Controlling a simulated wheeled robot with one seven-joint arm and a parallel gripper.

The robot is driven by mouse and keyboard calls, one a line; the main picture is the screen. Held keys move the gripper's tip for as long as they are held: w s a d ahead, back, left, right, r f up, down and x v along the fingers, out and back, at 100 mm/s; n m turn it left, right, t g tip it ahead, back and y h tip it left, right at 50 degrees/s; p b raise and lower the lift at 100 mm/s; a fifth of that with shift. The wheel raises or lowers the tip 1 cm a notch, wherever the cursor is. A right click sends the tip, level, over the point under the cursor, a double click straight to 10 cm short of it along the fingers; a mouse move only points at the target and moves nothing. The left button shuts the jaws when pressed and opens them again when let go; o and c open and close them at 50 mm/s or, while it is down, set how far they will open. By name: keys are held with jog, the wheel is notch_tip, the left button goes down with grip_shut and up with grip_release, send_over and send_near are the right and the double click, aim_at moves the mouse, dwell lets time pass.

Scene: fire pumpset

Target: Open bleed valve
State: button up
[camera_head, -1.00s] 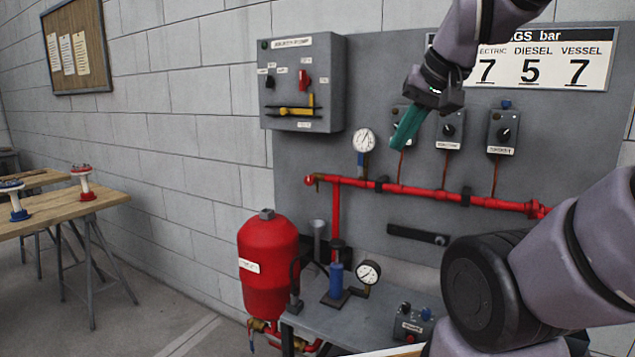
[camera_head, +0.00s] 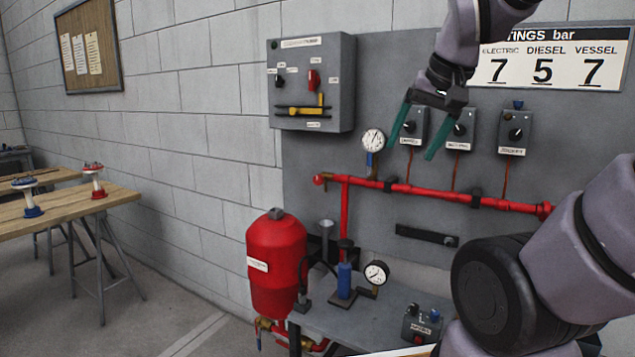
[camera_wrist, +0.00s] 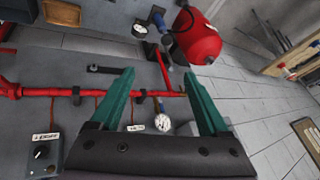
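No part is readably labelled as the bleed valve. A small brass fitting (camera_head: 328,177) sits at the left end of the red pipe (camera_head: 415,190) on the grey panel. A round white gauge (camera_head: 373,140) on a blue stem stands above the pipe beside it; the gauge also shows in the wrist view (camera_wrist: 162,123). More brass fittings (camera_head: 266,326) lie under the red tank (camera_head: 277,262). My gripper (camera_head: 411,150) is open and empty, its two teal fingers spread in front of the panel, above the pipe in the picture. In the wrist view the fingers (camera_wrist: 158,72) frame the pipe.
Several grey switch boxes (camera_head: 512,132) are mounted above the pipe. A control box (camera_head: 311,84) with a yellow handle hangs at left. A low grey bench (camera_head: 385,318) below holds a blue cylinder (camera_head: 344,280) and another gauge (camera_head: 376,272). Open floor lies left, before wooden tables (camera_head: 70,215).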

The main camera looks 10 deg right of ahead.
jog(key=w+d+f+g+h, duration=0.1)
jog(key=w+f+h, duration=0.45)
jog(key=w, duration=0.75)
jog(key=w+d+f+g+h, duration=0.15)
jog(key=w+f+h, duration=0.4)
jog(key=w, duration=0.65)
jog(key=n+t, duration=0.7)
jog(key=t, duration=0.5)
send_near(317, 181)
jog(key=shift+g, duration=0.25)
jog(key=x, duration=1.1)
jog(key=shift+a+r, duration=0.1)
jog(key=shift+r, duration=0.1)
grip_shut()
